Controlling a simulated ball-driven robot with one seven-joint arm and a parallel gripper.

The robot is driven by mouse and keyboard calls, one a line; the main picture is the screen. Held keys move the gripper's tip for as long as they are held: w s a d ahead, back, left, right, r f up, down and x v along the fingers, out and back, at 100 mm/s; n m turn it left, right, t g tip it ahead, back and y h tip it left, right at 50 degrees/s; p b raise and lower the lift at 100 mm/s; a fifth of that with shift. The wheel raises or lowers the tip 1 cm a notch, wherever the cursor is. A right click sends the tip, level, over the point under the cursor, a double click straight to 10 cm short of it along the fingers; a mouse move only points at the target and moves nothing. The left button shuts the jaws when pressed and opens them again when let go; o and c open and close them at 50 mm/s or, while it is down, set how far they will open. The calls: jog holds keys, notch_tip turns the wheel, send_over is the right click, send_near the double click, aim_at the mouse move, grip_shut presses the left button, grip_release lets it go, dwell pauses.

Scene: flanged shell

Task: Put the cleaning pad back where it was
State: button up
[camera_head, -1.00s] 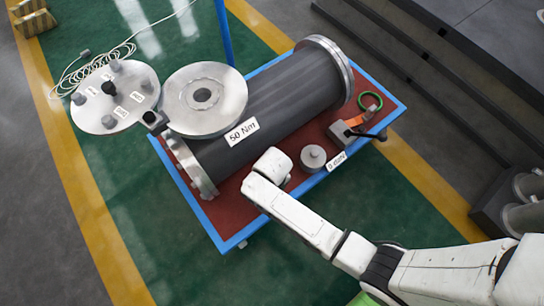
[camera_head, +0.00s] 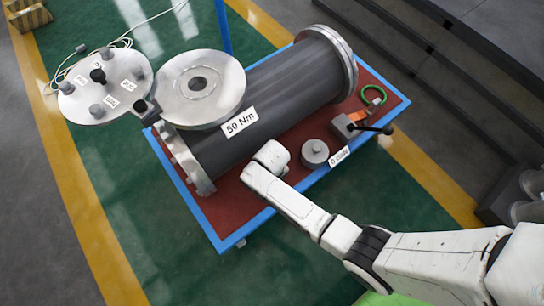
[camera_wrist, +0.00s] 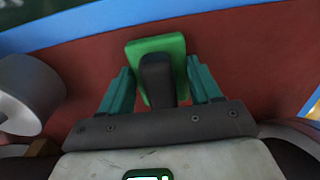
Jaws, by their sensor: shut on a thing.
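The cleaning pad (camera_wrist: 177,48) is a green block with a dark grip (camera_wrist: 157,80), seen in the wrist view. My gripper (camera_wrist: 161,77) has its teal fingers on either side of the dark grip and is shut on it. The pad is over the red top of the cart (camera_wrist: 95,62); I cannot tell whether it touches. In the head view my wrist hides the fingers and the pad, above the red surface (camera_head: 238,200) in front of the large grey cylinder (camera_head: 275,100).
A round grey metal piece (camera_head: 315,153) is close right of my wrist. A clamp-like tool with a black handle (camera_head: 372,129) and a green ring (camera_head: 374,94) lie farther right. A flanged disc (camera_head: 200,85) stands at the cylinder's left end. The cart's front-left red area is bare.

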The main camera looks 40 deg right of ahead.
jog(key=shift+f, duration=0.2)
jog(key=o, duration=1)
jog(key=shift+r, duration=0.1)
notch_tip(320, 180, up, 12)
jog(key=p, duration=0.5)
jog(key=shift+r, duration=0.15)
jog(key=shift+t, duration=0.5)
jog(key=s+d+r, duration=0.2)
jog(key=s+r, duration=0.2)
jog(key=s, duration=0.1)
jog(key=s+d+r, duration=0.3)
jog(key=s+r, duration=0.2)
jog(key=s+d+r, duration=0.3)
jog(key=s+r, duration=0.2)
jog(key=s, duration=0.1)
jog(key=shift+s+r, duration=0.1)
jog(key=shift+r, duration=0.1)
